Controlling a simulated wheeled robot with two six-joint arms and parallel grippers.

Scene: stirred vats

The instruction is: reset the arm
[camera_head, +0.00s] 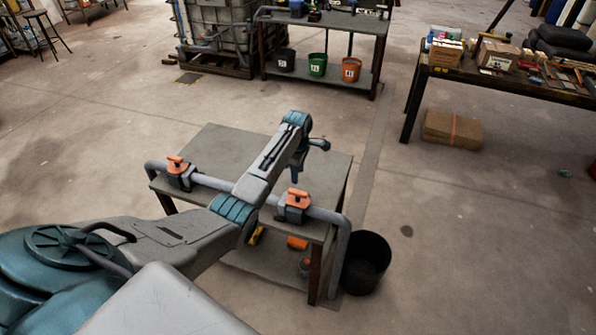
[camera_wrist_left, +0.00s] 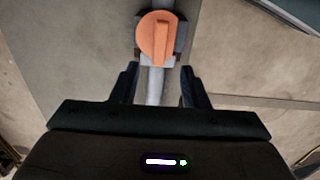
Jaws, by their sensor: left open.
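My left arm reaches in from the left over a grey worktable (camera_head: 215,145). Its gripper (camera_head: 307,160) is above the table, near its right side, pointing down. In the head view an orange-handled valve (camera_head: 296,201) sits on the pipe at the right, and another (camera_head: 177,170) at the left. My right gripper is not in view.
A black bucket (camera_head: 366,264) stands on the floor at the table's right. A rear bench (camera_head: 340,23) holds several coloured buckets on its lower shelf. A cluttered table (camera_head: 510,85) stands at the right, with a cardboard box (camera_head: 452,130) below. Open floor lies between.

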